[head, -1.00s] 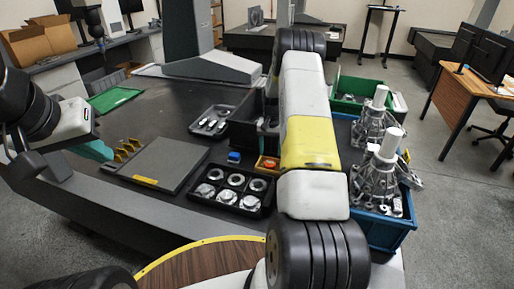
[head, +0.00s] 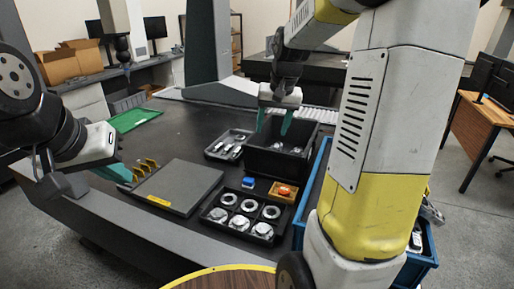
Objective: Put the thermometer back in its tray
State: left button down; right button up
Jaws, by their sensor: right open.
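I cannot single out the thermometer with certainty. A shallow dark tray (head: 210,153) holding several silver parts lies left of a deeper black bin (head: 262,165). A few small pale items show inside the bin, too small to name. My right gripper (head: 274,124) is open, fingers pointing down over the bin, with nothing seen between them. My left gripper (head: 116,173) is at the left, over the table edge beside yellow pieces; its teal fingers overlap in this view, so I cannot tell whether it is open. My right arm covers much of the right side.
A compartment tray (head: 238,234) holds several metal rings and discs. A grey plate (head: 180,185), a small blue block (head: 248,182) and a yellow box (head: 281,192) with a red-orange top lie nearby. A blue crate (head: 425,262) is partly behind my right arm. A green tray (head: 135,119) lies farther back.

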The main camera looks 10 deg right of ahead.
jog(key=s+a+r+n+t, duration=0.1)
jog(key=s+a+r, duration=0.1)
jog(key=s, duration=0.8)
jog(key=s+a+r+n+t+y, duration=0.1)
jog(key=s+a, duration=0.4)
jog(key=s, duration=0.6)
jog(key=shift+s+a+r+n+t, duration=0.3)
jog(key=shift+r+n+t, duration=0.25)
jog(key=shift+r, duration=0.2)
jog(key=shift+c, duration=0.3)
